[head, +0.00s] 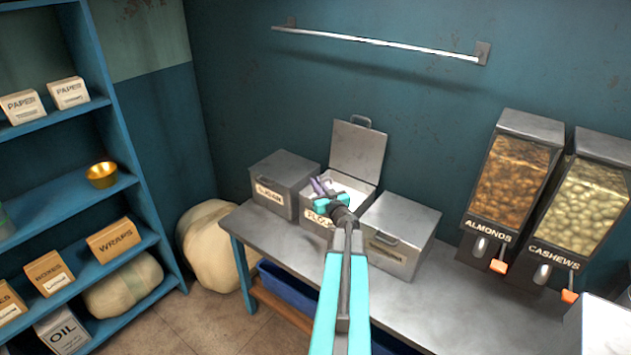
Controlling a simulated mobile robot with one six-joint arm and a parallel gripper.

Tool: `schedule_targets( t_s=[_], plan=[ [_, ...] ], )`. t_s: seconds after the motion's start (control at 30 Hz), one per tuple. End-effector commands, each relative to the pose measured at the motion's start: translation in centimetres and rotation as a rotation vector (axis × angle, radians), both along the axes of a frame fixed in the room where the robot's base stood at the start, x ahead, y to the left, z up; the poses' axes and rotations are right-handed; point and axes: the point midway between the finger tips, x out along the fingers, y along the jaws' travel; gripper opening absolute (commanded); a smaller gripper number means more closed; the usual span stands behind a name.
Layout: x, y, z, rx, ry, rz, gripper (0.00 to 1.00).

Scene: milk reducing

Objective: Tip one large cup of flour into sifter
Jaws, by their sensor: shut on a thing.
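The flour bin (311,218), a grey metal box with its lid (358,147) raised, stands on the counter between two shut bins. White flour (352,188) shows inside. My gripper (322,187), with purple fingers and a turquoise body, is over or in the bin's opening. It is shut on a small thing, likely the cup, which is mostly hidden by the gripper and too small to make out. My arm covers part of the bin's front and label. I cannot identify a sifter in this view.
A shut bin (284,181) stands left, another shut bin (403,232) right. Almond (514,185) and cashew (580,210) dispensers stand further right. The counter (450,300) is clear in front. A blue shelf (60,193) at left holds boxes and a gold bowl (101,175). A rail (375,41) hangs above.

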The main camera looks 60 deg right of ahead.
Motion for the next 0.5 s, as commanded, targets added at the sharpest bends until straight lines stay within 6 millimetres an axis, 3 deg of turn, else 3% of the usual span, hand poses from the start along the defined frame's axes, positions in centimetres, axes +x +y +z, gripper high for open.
schedule_targets(
  t_s=[0.03,0.5],
  plan=[
    [-1.5,-2.0,1.8,-0.046,0.025,-0.034,0.0],
    [-1.1,-1.8,5.7,-0.051,0.018,-0.026,0.0]
  ],
)
